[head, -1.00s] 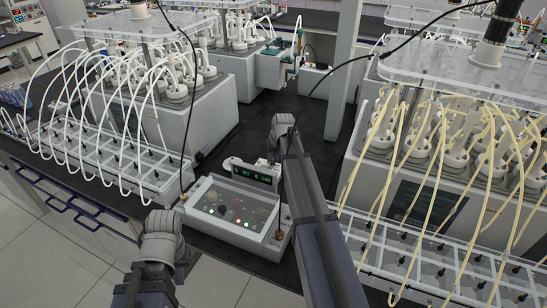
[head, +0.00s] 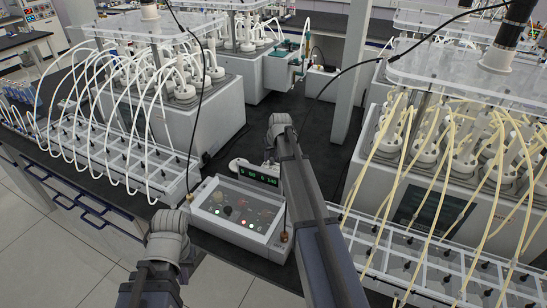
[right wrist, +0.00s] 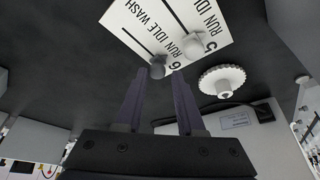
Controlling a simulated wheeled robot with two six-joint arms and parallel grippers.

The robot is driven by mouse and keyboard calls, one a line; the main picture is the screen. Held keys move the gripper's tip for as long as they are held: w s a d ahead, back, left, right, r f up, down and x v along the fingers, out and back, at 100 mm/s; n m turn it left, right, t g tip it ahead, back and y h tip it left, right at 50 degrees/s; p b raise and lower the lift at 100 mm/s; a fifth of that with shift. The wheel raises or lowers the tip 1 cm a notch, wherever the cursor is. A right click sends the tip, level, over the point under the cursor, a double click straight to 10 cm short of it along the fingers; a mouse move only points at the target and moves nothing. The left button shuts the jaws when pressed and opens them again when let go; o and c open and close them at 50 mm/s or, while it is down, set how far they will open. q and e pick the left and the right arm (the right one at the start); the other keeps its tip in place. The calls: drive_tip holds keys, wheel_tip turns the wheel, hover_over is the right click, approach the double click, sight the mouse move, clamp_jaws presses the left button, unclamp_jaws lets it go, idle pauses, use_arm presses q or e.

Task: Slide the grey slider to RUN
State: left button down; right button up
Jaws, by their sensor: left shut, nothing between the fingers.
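The grey slider (right wrist: 157,68) is the darker knob at the lower end of its slot on a white panel (right wrist: 125,12) in the right wrist view. The words RUN, IDLE and WASH run beside the slot, with RUN nearest the knob's end. My right gripper (right wrist: 158,74) is open, its fingertips on either side of the knob in the picture; I cannot tell whether they touch it. In the head view my right arm reaches forward, its gripper hidden behind its wrist (head: 280,128). My left wrist (head: 167,235) is at the lower left, its gripper hidden.
A lighter knob (right wrist: 193,45) sits close by on the neighbouring slot. A white toothed wheel (right wrist: 222,80) is to the right. A control box (head: 240,212) stands between my arms. Reactor units with tubes stand left (head: 182,125) and right (head: 455,205), with dark bench top between them.

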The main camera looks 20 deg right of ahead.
drive_tip(key=shift+o, duration=1.2)
drive_tip(key=shift+s+r, duration=0.1)
drive_tip(key=p+v, duration=0.7)
drive_tip(key=shift+r, duration=0.3)
drive_tip(key=shift+s, duration=0.1)
